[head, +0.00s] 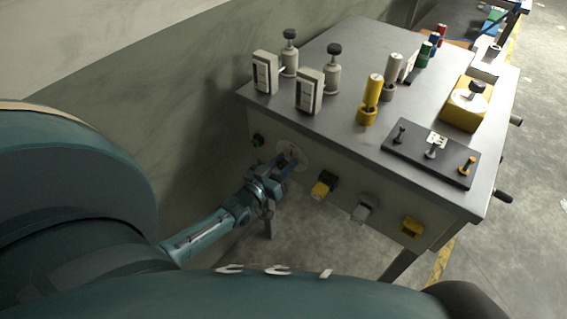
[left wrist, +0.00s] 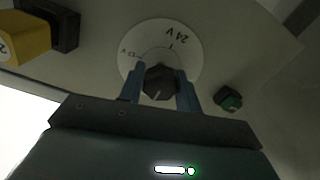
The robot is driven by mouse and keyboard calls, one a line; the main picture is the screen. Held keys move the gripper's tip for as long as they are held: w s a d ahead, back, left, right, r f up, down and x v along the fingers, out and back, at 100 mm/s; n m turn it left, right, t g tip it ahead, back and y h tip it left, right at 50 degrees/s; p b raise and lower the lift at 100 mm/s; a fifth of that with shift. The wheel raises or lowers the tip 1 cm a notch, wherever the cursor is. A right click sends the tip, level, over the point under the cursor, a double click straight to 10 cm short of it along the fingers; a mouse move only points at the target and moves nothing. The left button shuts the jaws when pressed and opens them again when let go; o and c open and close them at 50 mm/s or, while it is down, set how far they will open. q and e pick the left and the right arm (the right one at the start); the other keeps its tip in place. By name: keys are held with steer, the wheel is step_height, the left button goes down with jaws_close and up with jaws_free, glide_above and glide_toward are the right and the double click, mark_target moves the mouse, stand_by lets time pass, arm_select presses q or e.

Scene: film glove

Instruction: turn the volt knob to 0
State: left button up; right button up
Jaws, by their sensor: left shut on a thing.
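The volt knob (left wrist: 160,82) is a dark faceted knob on a round white dial plate (left wrist: 187,48). The plate carries a "24V" mark at its upper right and a smaller mark at its left in the left wrist view. A pale line shows on the knob's lower part. My left gripper (left wrist: 161,88) has one blue finger on each side of the knob and is shut on it. In the head view my left gripper (head: 279,172) is at the dial plate (head: 293,154) on the table's front panel and mostly hides the knob. My right gripper is not in view.
A green button (left wrist: 229,98) sits beside the dial; a yellow switch (left wrist: 28,38) is on the other side. The grey table (head: 345,62) carries meters, posts, a yellow box (head: 463,112) and a black terminal board (head: 415,155). Open floor lies right.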

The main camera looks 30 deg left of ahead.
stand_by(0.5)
arm_select(q)
steer(key=o, duration=1)
steer(key=shift+c, duration=0.2)
steer(key=s+a, duration=0.1)
steer(key=s, duration=1.2)
